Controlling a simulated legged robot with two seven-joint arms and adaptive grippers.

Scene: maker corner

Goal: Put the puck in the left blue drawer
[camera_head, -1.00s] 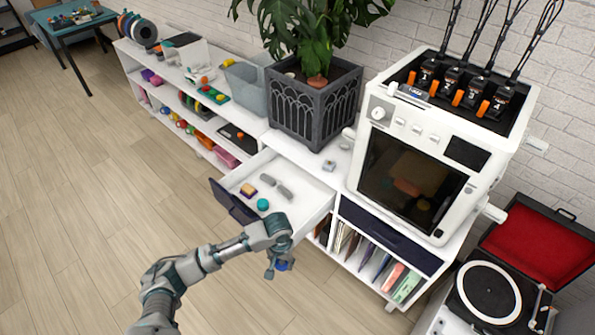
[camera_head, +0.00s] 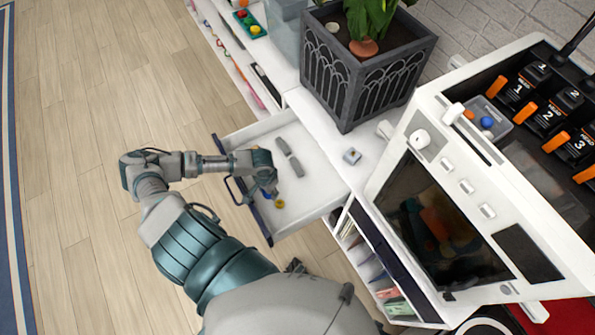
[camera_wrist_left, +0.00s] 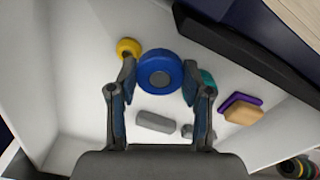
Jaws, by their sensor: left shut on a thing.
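The left drawer (camera_head: 318,188) is pulled out, with a white inside and a dark blue front (camera_head: 262,222). My left gripper (camera_head: 270,190) is over the drawer's front part. In the left wrist view it is shut on the blue puck (camera_wrist_left: 160,72), a round disc with a grey centre, one fingertip at each side. The white drawer floor lies beneath it; I cannot tell the height. A yellow piece (camera_wrist_left: 128,47), a teal piece (camera_wrist_left: 208,82), a tan block with purple (camera_wrist_left: 241,110) and grey pieces (camera_wrist_left: 155,122) lie in the drawer. My right gripper is out of view.
A planter (camera_head: 362,85) and a white printer-like machine (camera_head: 450,185) stand on the cabinet top, with a small grey item (camera_head: 352,156) between. A second dark blue drawer (camera_head: 398,265) is closed at the right. Open wood floor (camera_head: 90,110) lies left.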

